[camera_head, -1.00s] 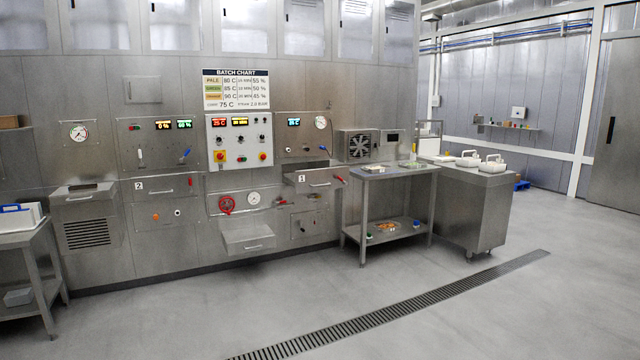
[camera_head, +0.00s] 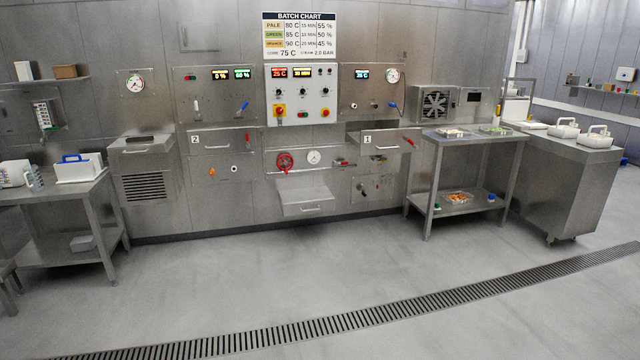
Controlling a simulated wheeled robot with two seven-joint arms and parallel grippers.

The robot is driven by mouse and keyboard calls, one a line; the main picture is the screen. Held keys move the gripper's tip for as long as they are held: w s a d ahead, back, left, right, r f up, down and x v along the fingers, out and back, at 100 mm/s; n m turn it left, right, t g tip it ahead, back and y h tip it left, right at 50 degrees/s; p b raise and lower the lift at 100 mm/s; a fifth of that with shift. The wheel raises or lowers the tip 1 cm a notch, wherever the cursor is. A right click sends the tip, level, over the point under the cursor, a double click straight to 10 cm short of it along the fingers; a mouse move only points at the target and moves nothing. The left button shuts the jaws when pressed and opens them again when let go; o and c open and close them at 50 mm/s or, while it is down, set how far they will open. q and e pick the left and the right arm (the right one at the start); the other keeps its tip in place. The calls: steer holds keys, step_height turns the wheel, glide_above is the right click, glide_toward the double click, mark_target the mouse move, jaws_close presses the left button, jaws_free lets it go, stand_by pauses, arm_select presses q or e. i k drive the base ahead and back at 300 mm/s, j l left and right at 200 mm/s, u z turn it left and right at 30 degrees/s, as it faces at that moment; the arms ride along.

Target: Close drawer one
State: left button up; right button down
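Drawer one (camera_head: 381,151) is in the steel wall, right of centre, with a "1" label on its front and a pale bar handle. It juts out from the wall, so it stands open. A red-handled lever (camera_head: 409,141) is by its right end. Drawer two (camera_head: 217,143), labelled "2", sits left of centre and looks flush with the wall. Neither of my grippers shows in the head view.
An unlabelled tray-like drawer (camera_head: 304,203) juts out low, below the control panel (camera_head: 297,94). A steel table (camera_head: 470,139) stands close right of drawer one, beside a wheeled cabinet (camera_head: 567,190). Another table (camera_head: 62,197) is at left. The floor (camera_head: 250,285) is clear, crossed by a drain grate (camera_head: 340,325).

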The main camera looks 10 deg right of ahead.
mark_target(391, 141)
steer(key=i+z, duration=0.3)
steer(key=i, duration=2.15)
